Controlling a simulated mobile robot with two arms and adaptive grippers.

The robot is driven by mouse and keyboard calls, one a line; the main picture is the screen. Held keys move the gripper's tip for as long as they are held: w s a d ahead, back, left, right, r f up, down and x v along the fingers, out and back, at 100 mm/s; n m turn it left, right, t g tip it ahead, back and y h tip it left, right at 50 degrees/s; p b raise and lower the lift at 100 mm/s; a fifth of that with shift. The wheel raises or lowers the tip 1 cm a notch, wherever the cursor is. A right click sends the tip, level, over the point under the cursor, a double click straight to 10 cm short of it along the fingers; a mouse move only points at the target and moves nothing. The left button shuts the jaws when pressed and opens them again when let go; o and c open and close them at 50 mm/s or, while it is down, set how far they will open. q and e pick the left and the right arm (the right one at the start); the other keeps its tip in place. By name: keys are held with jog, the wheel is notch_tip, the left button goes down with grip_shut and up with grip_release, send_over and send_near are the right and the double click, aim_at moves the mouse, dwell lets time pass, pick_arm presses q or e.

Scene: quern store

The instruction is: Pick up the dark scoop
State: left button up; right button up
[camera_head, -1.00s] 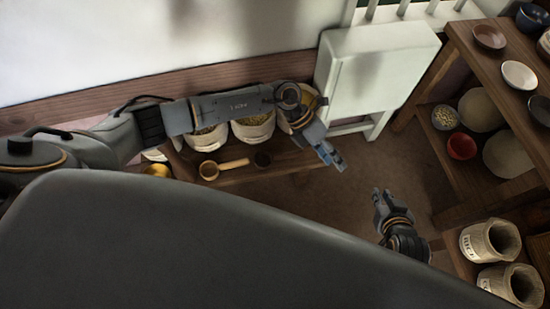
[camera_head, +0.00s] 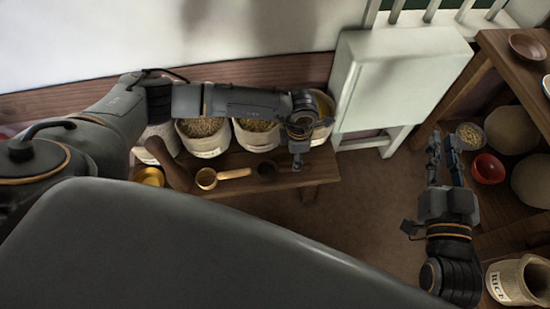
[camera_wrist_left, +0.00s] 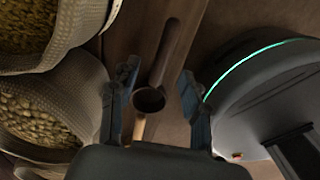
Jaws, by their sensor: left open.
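The dark scoop (camera_head: 266,169) lies on a low wooden bench, partly hidden by my left gripper in the head view. In the left wrist view the dark scoop (camera_wrist_left: 149,99) shows its round bowl between my fingers, with its handle running up the picture. My left gripper (camera_wrist_left: 155,100) is open, its fingers on either side of the bowl in the picture; I cannot tell whether they touch it. In the head view my left gripper (camera_head: 297,162) points down at the bench. My right gripper (camera_head: 443,155) is open and empty, in front of the right shelf.
A light wooden scoop (camera_head: 208,178) lies left of the dark one. Grain sacks (camera_head: 205,143) stand along the back of the bench (camera_head: 225,191). A white cabinet (camera_head: 400,75) stands right of it. A shelf with bowls (camera_head: 487,168) is at the right. Floor between is clear.

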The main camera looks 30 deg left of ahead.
aim_at(284, 170)
pick_arm(q)
jog(key=shift+f, duration=0.65)
jog(key=f+b, duration=0.1)
jog(key=f, duration=0.1)
jog(key=f+b, duration=0.1)
jog(key=f, duration=0.1)
jog(key=shift+s+d+f, duration=0.1)
jog(key=shift+s+f, duration=0.1)
jog(key=shift+f, duration=0.2)
grip_shut()
pick_arm(e)
jog(key=s+r+t+y, duration=0.2)
jog(key=r+t, duration=0.4)
jog(key=r, duration=0.4)
jog(key=shift+s+a, duration=0.3)
jog(key=shift+s, duration=0.25)
